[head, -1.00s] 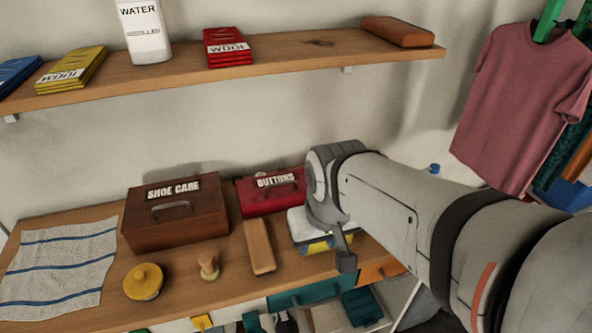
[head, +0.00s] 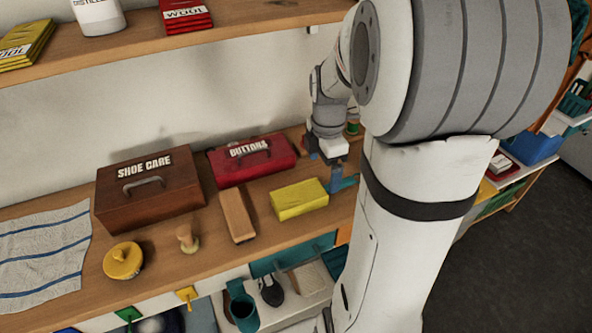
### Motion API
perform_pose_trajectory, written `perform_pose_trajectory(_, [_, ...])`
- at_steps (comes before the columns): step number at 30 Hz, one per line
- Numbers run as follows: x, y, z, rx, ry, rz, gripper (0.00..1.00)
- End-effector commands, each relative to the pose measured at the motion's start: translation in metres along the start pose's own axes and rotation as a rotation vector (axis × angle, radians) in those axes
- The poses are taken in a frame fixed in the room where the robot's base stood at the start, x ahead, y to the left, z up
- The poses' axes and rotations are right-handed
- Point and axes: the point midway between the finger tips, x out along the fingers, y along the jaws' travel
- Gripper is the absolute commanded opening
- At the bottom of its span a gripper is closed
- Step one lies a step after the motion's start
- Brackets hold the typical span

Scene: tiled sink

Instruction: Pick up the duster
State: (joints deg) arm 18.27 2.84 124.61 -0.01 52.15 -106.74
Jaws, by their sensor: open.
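A flat yellow folded cloth (head: 300,198), which looks like the duster, lies on the wooden worktop in front of the red buttons box. It is in full view with nothing on it. My gripper (head: 339,180) points down just to the right of the cloth, apart from it as far as I can tell. Its jaws are open, with a teal finger visible close to the cloth's right end. My large arm links hide the worktop further right.
A wooden brush (head: 238,215) lies just left of the cloth. The red buttons box (head: 250,165) and brown shoe care box (head: 150,195) stand behind. A small wooden knob (head: 187,239) and yellow tin (head: 123,261) sit further left. A shelf (head: 150,52) hangs above.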

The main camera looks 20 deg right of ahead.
Motion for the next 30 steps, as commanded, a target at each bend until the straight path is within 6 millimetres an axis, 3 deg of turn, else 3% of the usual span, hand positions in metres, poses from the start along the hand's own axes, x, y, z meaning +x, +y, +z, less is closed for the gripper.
perform_pose_trajectory(11, [0.035, 0.004, 0.004, -0.059, 0.004, -0.01, 0.94])
perform_pose_trajectory(21, [0.079, 0.008, 0.004, -0.059, 0.003, -0.008, 0.94])
perform_pose_trajectory(30, [0.082, 0.008, 0.004, -0.059, 0.002, -0.007, 0.91])
